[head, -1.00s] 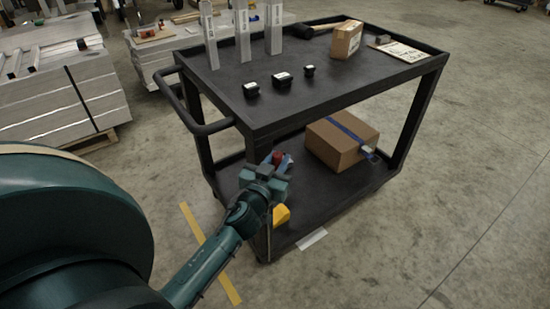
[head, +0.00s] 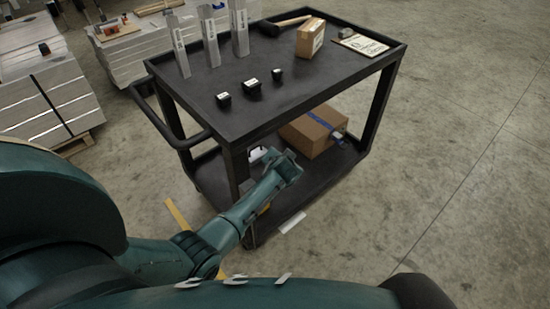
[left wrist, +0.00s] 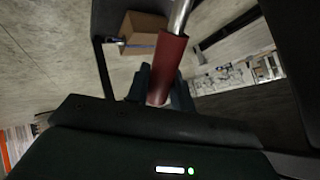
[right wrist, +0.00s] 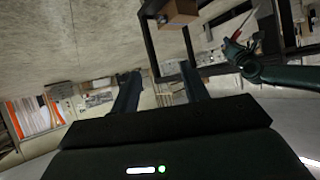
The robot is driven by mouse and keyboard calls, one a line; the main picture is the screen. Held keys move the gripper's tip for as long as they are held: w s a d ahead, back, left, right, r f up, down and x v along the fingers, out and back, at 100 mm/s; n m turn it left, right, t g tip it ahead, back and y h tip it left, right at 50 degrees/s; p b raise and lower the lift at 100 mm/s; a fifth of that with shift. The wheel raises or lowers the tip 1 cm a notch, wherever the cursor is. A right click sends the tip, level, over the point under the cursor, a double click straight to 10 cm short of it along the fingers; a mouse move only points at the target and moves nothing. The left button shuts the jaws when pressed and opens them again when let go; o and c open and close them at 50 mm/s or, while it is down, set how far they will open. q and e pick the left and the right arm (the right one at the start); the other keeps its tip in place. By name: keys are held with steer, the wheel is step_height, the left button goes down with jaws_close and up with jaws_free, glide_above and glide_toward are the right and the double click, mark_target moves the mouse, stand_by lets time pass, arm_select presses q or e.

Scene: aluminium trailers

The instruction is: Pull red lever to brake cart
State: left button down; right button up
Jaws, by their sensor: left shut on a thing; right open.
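The black cart (head: 240,122) stands ahead with its push handle at the left. The red lever (left wrist: 170,62), a red sleeve on a metal rod, runs between the fingers of my left gripper (left wrist: 160,88), which is shut on it. In the head view my left gripper (head: 282,160) is low beside the cart's near end and the lever is hidden. In the right wrist view a bit of the red lever (right wrist: 236,36) shows by my left gripper (right wrist: 240,50). My right gripper (right wrist: 160,84) is open and empty, away from the cart.
Metal profiles (head: 210,42), small black blocks (head: 252,88), a small box (head: 310,38), a hammer (head: 285,22) and a clipboard (head: 361,44) are on the cart top. A larger carton (head: 305,135) is on the lower shelf. Stacked metal (head: 45,95) stands left. Floor at right is clear.

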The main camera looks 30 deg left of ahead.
arm_select(q)
steer(key=f+g+b, duration=0.1)
steer(key=w+f+m+g+b, duration=0.1)
steer(key=f+b, duration=0.1)
steer(key=w+f+g+y+b, duration=0.1)
steer(key=shift+w+d+f, duration=0.1)
steer(key=shift+d+f, duration=0.05)
steer(key=shift+d, duration=0.25)
arm_select(e)
steer(key=f, duration=0.1)
steer(key=f+m, duration=0.1)
steer(key=shift+w+a+f, duration=0.15)
steer(key=shift+a+f, duration=0.05)
steer(key=shift+f, duration=0.1)
arm_select(q)
steer(key=c, duration=1.6)
jaws_free()
steer(key=shift+o, duration=0.3)
steer(key=shift+f, duration=0.15)
steer(key=p+v, duration=0.4)
steer(key=v, duration=0.9)
arm_select(e)
steer(key=r, duration=0.1)
steer(key=r+n, duration=0.1)
steer(key=shift+d+r, duration=0.2)
steer(key=shift+r, duration=0.1)
